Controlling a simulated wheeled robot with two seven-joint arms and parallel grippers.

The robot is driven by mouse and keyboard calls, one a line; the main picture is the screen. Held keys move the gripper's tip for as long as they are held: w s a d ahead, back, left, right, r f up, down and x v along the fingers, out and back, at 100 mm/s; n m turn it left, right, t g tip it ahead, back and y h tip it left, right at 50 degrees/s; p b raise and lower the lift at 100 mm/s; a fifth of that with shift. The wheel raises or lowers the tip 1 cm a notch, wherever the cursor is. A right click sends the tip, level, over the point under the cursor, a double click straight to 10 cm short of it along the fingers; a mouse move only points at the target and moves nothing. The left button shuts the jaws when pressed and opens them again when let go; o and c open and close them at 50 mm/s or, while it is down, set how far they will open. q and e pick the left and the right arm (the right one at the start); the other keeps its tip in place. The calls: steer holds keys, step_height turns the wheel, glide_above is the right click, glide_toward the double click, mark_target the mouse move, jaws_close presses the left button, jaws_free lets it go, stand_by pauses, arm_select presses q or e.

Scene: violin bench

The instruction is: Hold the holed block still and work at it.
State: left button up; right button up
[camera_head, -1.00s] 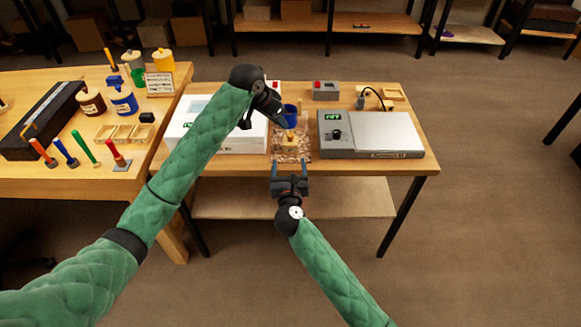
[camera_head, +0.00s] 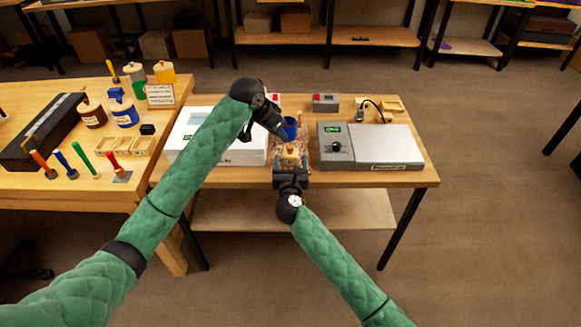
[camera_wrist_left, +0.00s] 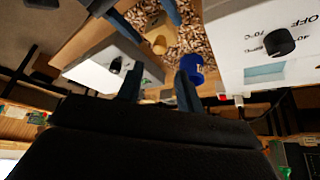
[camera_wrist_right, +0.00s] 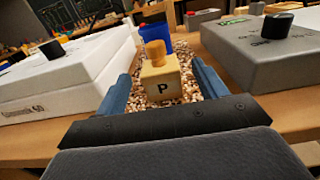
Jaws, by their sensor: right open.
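The holed block (camera_wrist_right: 161,84) is a small pale wooden block marked "P", upright on a speckled, chip-patterned patch. A wooden cylinder (camera_wrist_right: 155,52) stands at its top; any hole is hidden. The block (camera_head: 291,150) also shows in the head view. My right gripper (camera_wrist_right: 162,92) is open, one finger on each side of the block; I cannot tell if either touches it. My left gripper (camera_wrist_left: 159,88) is open and empty, above the bench near the block and the blue cup. In the left wrist view, the block (camera_wrist_left: 153,42) lies between my right gripper's fingers.
A blue cup (camera_head: 289,130) stands just behind the block. A white device (camera_head: 235,150) is close on the left and a grey device (camera_head: 372,147) on the right, leaving a narrow lane. The left table (camera_head: 60,195) holds tools and jars.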

mark_target(290, 146)
steer(key=c, duration=1.1)
arm_select(q)
steer(key=shift+o, duration=1.3)
steer(key=shift+w+d+r+m+g+y, duration=0.15)
steer(key=shift+d+r+m+g, duration=0.15)
steer(key=shift+d, duration=0.25)
steer(key=shift+w+d+r+m+g+y, duration=0.15)
steer(key=shift+d+m, duration=0.2)
steer(key=shift+d, duration=0.25)
steer(key=shift+w+d+r+m+g, duration=0.15)
steer(key=shift+d+m+g, duration=0.15)
steer(key=shift+d, duration=0.25)
steer(key=shift+w+r+m+g+y, duration=1.3)
steer(key=shift+w+m+y, duration=0.25)
steer(key=shift+m+y, duration=0.4)
steer(key=shift+d+f, duration=0.15)
steer(key=shift+f, duration=2.9)
steer(key=shift+d+f, duration=0.1)
steer(key=shift+f, duration=2.9)
